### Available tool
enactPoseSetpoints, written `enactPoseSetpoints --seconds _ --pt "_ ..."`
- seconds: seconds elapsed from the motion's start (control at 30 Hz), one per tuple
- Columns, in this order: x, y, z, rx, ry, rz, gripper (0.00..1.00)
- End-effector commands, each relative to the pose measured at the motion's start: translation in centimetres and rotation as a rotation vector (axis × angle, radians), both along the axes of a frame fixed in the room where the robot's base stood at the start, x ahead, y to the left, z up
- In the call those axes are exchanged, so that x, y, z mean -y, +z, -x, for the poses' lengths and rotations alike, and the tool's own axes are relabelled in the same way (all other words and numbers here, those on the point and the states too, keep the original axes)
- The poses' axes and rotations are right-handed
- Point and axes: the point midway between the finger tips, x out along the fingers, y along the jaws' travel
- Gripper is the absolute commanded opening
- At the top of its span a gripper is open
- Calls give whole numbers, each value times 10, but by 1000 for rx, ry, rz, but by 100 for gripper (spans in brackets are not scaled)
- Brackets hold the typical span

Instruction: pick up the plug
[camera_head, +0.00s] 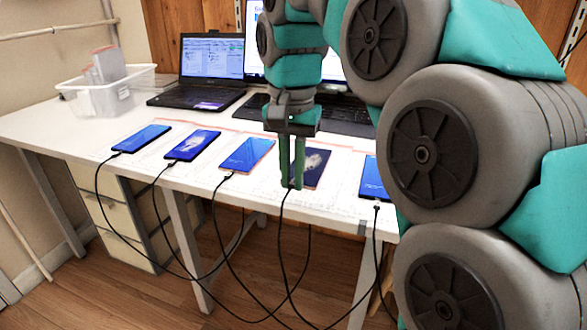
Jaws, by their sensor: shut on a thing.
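My gripper (291,186) points down at the front edge of the white table. Its two green fingers are close together at the near end of the fourth phone (314,167) from the left. They are shut on the plug at that phone's end. The plug is mostly hidden between the fingertips. Its black cable (281,225) hangs down from there over the table edge. I cannot tell whether the plug is still in the phone. The fourth phone has a dark screen with a pale patch and is partly covered by the fingers.
More plugged-in phones lie in the row: one at far left (142,138), a second (192,145), a third (247,153) and a right one (371,178) partly behind my arm. A laptop (210,60) and a clear bin (105,95) stand behind on the table (60,128). Cables cross below.

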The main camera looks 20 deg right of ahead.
Motion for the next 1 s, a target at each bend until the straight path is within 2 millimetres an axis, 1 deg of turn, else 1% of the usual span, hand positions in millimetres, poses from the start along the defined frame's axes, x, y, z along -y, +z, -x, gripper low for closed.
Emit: enactPoseSetpoints --seconds 0.17,0.3,0.5,0.6,0.7,1.0 --pt "-10 2 29 1 1 2 0" --pt "-21 5 58 3 1 1 0" --pt "-34 9 91 2 0 1 0" --pt "-39 9 102 -1 0 0 0" --pt "-41 10 109 -3 0 2 0" --pt "-43 11 113 -1 0 0 0"
